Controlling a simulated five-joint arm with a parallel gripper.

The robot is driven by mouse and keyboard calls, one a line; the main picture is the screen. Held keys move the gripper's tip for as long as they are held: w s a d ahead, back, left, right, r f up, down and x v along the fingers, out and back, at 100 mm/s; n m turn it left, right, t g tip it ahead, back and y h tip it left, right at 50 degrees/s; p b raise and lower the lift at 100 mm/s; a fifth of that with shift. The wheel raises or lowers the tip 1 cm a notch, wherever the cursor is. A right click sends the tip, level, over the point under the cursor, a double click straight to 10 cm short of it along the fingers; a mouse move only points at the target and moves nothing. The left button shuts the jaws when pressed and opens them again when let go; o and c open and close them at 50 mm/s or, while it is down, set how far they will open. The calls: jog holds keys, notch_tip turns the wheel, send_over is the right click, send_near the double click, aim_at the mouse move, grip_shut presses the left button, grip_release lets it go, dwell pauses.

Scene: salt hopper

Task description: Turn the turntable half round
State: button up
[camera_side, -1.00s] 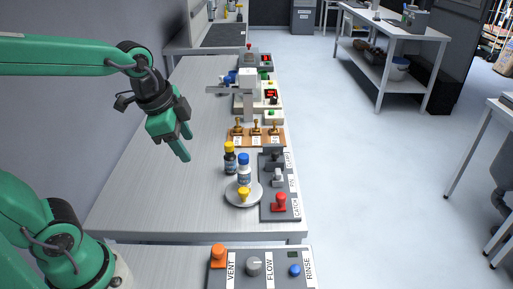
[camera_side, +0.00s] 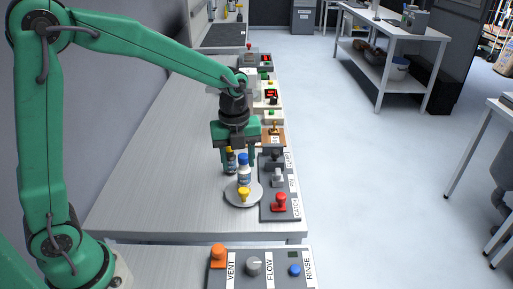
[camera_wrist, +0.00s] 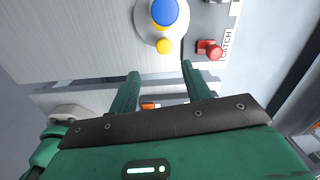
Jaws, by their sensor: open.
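The turntable (camera_side: 231,198) is a small pale grey disc on the bench. It also shows in the wrist view (camera_wrist: 142,30). A blue-capped bottle (camera_side: 244,174) stands upright on it, and a yellow knob (camera_side: 244,194) sits at its near edge, also seen in the wrist view (camera_wrist: 162,46).
Right beside the turntable is a dark panel (camera_side: 267,208) with a red CATCH knob (camera_side: 280,202) and grey levers. A panel with an orange knob (camera_side: 218,252) lies nearer the camera. Several devices stand behind. The bench left of the turntable is clear.

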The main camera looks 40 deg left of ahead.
aim_at(243, 189)
jog(key=shift+w+d+f+m, duration=0.25)
jog(key=shift+w+f+m, duration=0.3)
jog(key=shift+f+m, duration=0.35)
jog(key=shift+f, duration=3.9)
jog(key=shift+c, duration=0.2)
jog(key=c, duration=0.9)
